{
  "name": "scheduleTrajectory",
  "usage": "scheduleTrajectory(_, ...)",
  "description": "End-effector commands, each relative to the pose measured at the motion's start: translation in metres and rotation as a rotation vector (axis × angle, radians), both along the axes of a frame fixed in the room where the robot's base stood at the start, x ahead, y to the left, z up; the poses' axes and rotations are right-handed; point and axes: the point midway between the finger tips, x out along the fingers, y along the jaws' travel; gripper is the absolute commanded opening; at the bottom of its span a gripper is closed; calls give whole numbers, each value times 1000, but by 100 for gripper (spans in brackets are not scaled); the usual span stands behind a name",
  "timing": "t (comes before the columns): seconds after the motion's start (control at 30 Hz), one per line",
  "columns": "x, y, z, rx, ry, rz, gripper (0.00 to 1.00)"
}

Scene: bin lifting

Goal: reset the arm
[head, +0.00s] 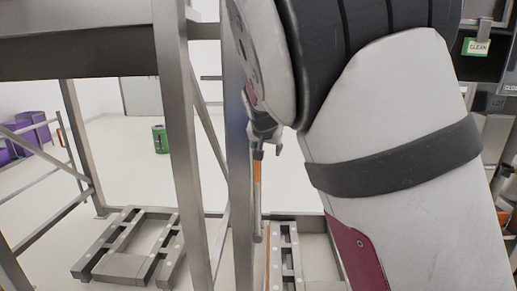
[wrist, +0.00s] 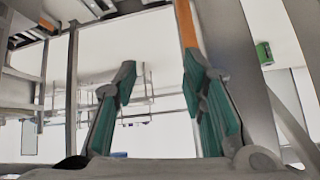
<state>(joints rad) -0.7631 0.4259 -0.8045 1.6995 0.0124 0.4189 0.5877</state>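My arm fills the right half of the head view, with white and dark links close to the camera. My gripper (head: 265,132) shows only in small part beyond the arm, beside a metal frame post. In the wrist view my gripper (wrist: 158,68) has two green-padded fingers spread apart, with nothing held between them. An orange bar (wrist: 186,24) shows just past the right fingertip in that view; I cannot tell whether they touch. In the head view an orange-and-grey upright bar (head: 257,185) hangs below the gripper.
A metal frame with upright posts (head: 178,130) stands close on the left. Low metal pallet-like stands (head: 125,268) are on the floor. A green bin (head: 160,139) and purple containers (head: 35,130) stand farther back. A green CLEAN sign (head: 477,47) is at upper right. Open floor lies beyond the frame.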

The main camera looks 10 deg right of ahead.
Motion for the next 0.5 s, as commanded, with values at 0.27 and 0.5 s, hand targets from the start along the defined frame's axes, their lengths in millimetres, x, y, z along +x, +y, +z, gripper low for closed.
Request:
scheduleTrajectory(0.27, -49, -26, 4, 84, 76, 11, 38)
scheduleTrajectory(0.5, -147, -42, 19, 180, 173, 111, 38)
